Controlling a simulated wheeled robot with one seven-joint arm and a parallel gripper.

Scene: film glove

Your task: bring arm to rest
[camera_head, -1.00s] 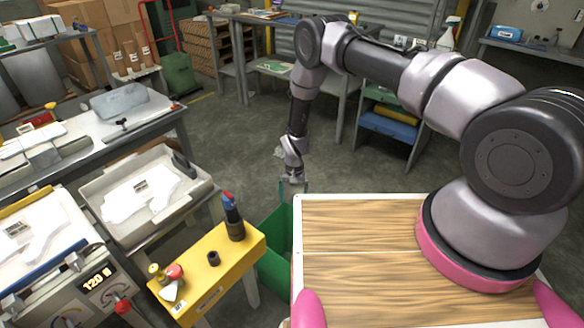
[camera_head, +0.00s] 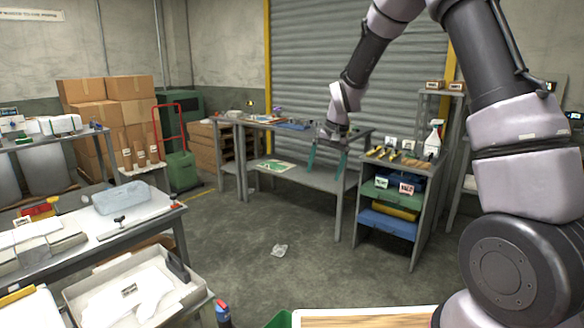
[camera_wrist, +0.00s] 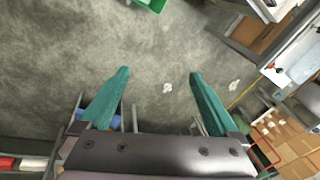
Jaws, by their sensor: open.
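My gripper (camera_head: 327,157) hangs from my raised arm in the head view, in front of the grey workbench by the roller shutter. Its two teal fingers are spread apart with nothing between them. In the wrist view my gripper (camera_wrist: 158,85) is also open and empty, with bare concrete floor beyond the fingertips. My arm is bent, with its upper part running out of the top of the head view.
A shelf unit with blue, green and yellow bins (camera_head: 387,224) stands right of my gripper. A grey bench (camera_head: 75,258) and a tray (camera_head: 75,290) with a white glove shape are at left. A crumpled scrap (camera_head: 279,250) lies on open floor.

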